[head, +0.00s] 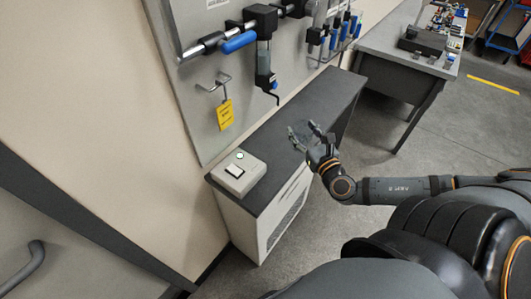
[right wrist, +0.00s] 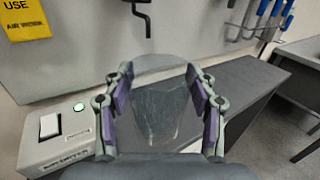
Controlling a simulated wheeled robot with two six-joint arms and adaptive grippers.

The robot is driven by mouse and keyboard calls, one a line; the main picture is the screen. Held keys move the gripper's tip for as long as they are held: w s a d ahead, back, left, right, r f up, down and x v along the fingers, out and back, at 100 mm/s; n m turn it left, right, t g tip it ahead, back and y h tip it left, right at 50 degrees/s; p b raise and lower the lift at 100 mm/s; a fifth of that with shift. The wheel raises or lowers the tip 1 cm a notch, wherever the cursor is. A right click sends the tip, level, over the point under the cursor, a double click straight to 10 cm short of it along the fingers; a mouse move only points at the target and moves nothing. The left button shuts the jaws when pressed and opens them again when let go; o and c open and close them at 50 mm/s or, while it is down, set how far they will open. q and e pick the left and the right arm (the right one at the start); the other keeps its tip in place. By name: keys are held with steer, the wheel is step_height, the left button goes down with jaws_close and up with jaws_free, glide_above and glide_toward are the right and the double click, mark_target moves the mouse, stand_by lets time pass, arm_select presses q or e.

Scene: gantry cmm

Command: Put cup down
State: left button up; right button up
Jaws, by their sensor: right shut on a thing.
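A clear, see-through cup (right wrist: 156,112) shows between the two fingers of my right gripper (right wrist: 160,100) in the right wrist view. The purple pads stand on either side of it, and the gripper is shut on it. In the head view, my right gripper (head: 312,138) is over the dark top of the low cabinet (head: 330,92), and the cup (head: 299,134) is faint there. I cannot tell whether the cup's base touches the cabinet top. My left gripper is not in view.
A beige box with a switch and green light (head: 238,173) sits on the cabinet's near end. A wall panel with tools (head: 262,50) and a yellow tag (head: 225,114) stands behind. The cabinet top between box and gripper is clear. A grey table (head: 400,48) stands farther back.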

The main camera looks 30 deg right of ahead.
steer(key=shift+w+f+b, duration=3.35)
steer(key=shift+w+b, duration=0.15)
steer(key=shift+w, duration=0.1)
steer(key=shift+w+f+b, duration=3.3)
steer(key=shift+w+b, duration=0.15)
steer(key=shift+w, duration=0.1)
steer(key=shift+s+f, duration=0.1)
steer(key=shift+f, duration=0.05)
steer(key=o, duration=1.2)
